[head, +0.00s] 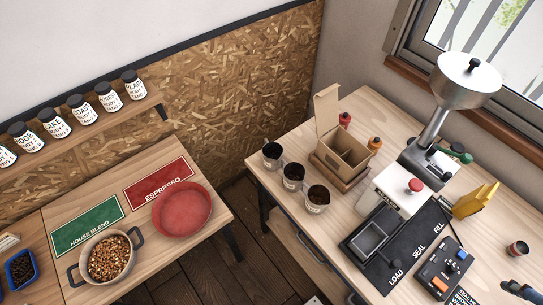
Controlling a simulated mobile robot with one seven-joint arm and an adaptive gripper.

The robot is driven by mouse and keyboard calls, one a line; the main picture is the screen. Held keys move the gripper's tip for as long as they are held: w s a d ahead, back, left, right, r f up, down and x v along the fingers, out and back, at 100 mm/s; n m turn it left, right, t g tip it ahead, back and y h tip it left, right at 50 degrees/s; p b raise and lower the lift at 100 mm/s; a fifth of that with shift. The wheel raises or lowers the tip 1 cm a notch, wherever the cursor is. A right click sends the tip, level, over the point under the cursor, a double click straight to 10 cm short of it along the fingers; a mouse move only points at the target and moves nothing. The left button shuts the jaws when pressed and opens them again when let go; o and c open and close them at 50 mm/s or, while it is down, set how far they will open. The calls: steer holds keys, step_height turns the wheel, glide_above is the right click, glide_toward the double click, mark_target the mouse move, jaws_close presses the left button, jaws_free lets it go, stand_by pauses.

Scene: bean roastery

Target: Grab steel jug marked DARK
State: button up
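Three small metal-looking jugs stand in a row along the left edge of the right-hand table. The rear jug (271,164) looks dark inside. The middle jug (292,184) holds dark brown beans. The front jug (316,208) holds brown beans and has a pale label with tiny lettering. I cannot read any of their markings, so I cannot tell which one is marked DARK.
A cardboard box (345,151) with a raised flap stands close right of the jugs, near small red and orange bottles. A sealing machine (398,189) and black mat (390,262) lie further right. A floor gap separates the left table, with its bean pot (127,238) and red bowl (207,211).

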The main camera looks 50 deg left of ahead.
steer(key=w+a+r+n+g+y+p, duration=0.1)
steer(key=w+a+r+g, duration=0.1)
steer(key=w+a, duration=1.1)
steer(key=w+a+f+n+g, duration=0.1)
steer(key=w+a+f, duration=0.15)
steer(key=a, duration=0.75)
steer(key=w+a+f+n+g, duration=0.1)
steer(key=w+a+f, duration=0.15)
steer(key=a, duration=0.85)
steer(key=s+a+f+p, duration=0.1)
steer(key=a+f, duration=0.3)
steer(key=a, duration=0.5)
steer(key=s+a+f+p, duration=0.1)
steer(key=a+f, duration=0.3)
steer(key=a, duration=0.6)
steer(key=s+a+f+g, duration=0.1)
steer(key=s+a+f, duration=0.4)
steer(key=a+f, duration=0.2)
steer(key=s+a+f+n, duration=0.1)
steer(key=s+a+f, duration=0.5)
steer(key=a, duration=0.5)
steer(key=shift+a+f+n+g+h, duration=0.15)
steer(key=shift+f+n+g+h, duration=0.2)
steer(key=shift+f, duration=0.45)
